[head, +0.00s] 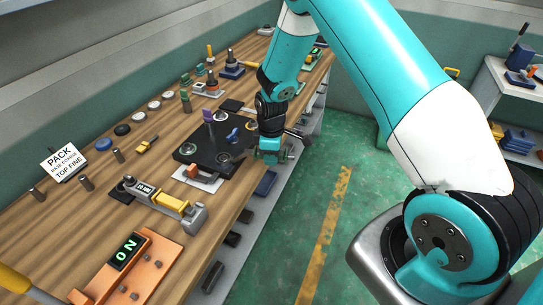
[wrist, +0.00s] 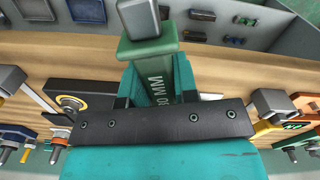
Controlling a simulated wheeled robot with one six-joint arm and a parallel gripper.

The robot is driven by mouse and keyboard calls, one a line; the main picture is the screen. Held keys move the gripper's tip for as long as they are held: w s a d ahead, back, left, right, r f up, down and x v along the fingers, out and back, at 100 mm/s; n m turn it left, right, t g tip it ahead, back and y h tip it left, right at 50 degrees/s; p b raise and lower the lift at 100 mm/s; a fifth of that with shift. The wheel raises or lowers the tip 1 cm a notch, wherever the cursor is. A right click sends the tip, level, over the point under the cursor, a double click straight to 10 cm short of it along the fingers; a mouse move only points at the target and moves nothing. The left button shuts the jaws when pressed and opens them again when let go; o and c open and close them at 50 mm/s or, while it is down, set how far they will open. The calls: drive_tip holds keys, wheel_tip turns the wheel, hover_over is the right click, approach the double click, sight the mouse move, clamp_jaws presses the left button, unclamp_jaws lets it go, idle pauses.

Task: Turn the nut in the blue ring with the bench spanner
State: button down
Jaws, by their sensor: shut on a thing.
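My gripper (head: 270,155) is at the front edge of the bench, just right of a black plate (head: 207,160). It is shut on a green tool (wrist: 150,48) with a grey squared end and a label that reads "30 MM" or similar. I cannot tell whether this is the bench spanner. The gripper's teal fingers (wrist: 157,88) lie on both sides of the tool in the wrist view. The plate carries several round fittings and a blue piece (head: 233,134); I cannot make out a blue ring with a nut. A yellow-rimmed round fitting (wrist: 72,103) shows in the wrist view.
A purple-topped post (head: 208,116) stands at the plate. A yellow and grey device (head: 160,198) and an orange box reading "ON" (head: 125,262) stand nearer on the bench. Small blocks and discs line the back. The green floor (head: 310,215) right of the bench is clear.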

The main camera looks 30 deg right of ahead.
drive_tip(key=shift+w+d+n, duration=0.6)
drive_tip(key=shift+w+n, duration=0.2)
drive_tip(key=shift+w, duration=0.1)
drive_tip(key=shift+w+d+n+b, duration=0.3)
drive_tip(key=shift+w+n, duration=0.2)
drive_tip(key=shift+w, duration=0.1)
drive_tip(key=shift+w+d+n+b, duration=0.2)
drive_tip(key=shift+w+n+b, duration=0.05)
drive_tip(key=shift+w+n, duration=0.3)
drive_tip(key=shift+w, duration=0.1)
drive_tip(key=shift+w+d+n+b, duration=0.15)
drive_tip(key=shift+w+n+b, duration=0.05)
drive_tip(key=shift+w+n, duration=0.3)
drive_tip(key=shift+w+d+n+b, duration=0.2)
drive_tip(key=shift+w+n, duration=0.15)
drive_tip(key=shift+w, duration=0.25)
drive_tip(key=shift+r+p, duration=1.65)
drive_tip(key=shift+r, duration=0.9)
